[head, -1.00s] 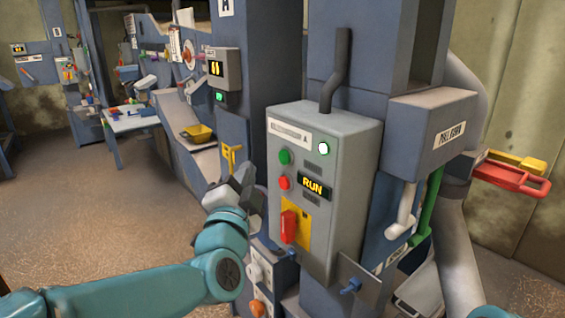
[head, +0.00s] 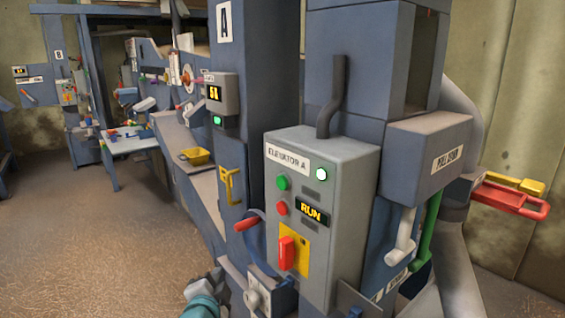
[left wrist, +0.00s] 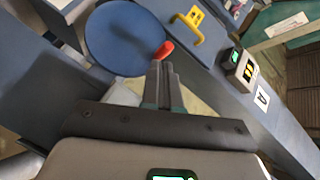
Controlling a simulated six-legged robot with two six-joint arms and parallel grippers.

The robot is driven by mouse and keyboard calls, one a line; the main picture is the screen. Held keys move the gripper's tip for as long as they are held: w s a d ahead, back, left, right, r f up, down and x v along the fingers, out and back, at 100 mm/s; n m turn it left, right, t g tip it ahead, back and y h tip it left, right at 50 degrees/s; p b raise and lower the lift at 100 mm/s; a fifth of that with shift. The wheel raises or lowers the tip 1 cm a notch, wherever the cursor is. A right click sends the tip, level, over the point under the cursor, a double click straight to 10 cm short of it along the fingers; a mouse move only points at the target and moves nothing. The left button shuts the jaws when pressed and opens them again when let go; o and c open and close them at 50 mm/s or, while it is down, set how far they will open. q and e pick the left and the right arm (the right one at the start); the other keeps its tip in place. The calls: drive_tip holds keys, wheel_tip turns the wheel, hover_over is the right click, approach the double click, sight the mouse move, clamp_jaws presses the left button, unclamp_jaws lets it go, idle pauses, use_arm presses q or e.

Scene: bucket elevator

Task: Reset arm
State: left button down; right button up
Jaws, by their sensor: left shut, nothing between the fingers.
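My left gripper (head: 207,280) is low in the head view, left of the grey control box labelled ELEVATOR A (head: 325,180). It appears shut and empty in the left wrist view (left wrist: 161,72). A red-handled lever (head: 247,223) sticks out left of the control box, above my gripper in the picture. In the left wrist view a red handle (left wrist: 163,50) lies by a blue disc (left wrist: 124,38), just beyond my fingertips; I cannot tell whether they touch. My right gripper is out of view.
A yellow bracket (head: 230,186) sits on the blue column, with a small display box (head: 219,95) above. A yellow tray (head: 195,156) lies on a ledge behind. White (head: 402,238) and green (head: 427,228) levers stand at right. Brown floor (head: 90,240) is open at left.

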use_arm(q)
drive_tip(key=s+a+f+n+g, duration=0.1)
drive_tip(key=s+f+g, duration=0.3)
drive_tip(key=f, duration=0.5)
drive_tip(key=s+f+n+g+h, duration=0.1)
drive_tip(key=s+f, duration=0.4)
drive_tip(key=f, duration=0.3)
drive_tip(key=s+a+f+n+g, duration=0.1)
drive_tip(key=s+f+n+g, duration=0.15)
drive_tip(key=s+f, duration=0.45)
drive_tip(key=s+d+f+n+g+h, duration=0.1)
drive_tip(key=s+f+n+g, duration=0.3)
drive_tip(key=s, duration=0.5)
drive_tip(key=s+d+f+n+g+h, duration=0.1)
drive_tip(key=s+d+f+n+g, duration=0.3)
drive_tip(key=s, duration=0.6)
drive_tip(key=shift+f+n+h, duration=0.4)
drive_tip(key=shift+f+n, duration=0.65)
drive_tip(key=shift+f, duration=0.05)
drive_tip(key=shift+s+d, duration=0.1)
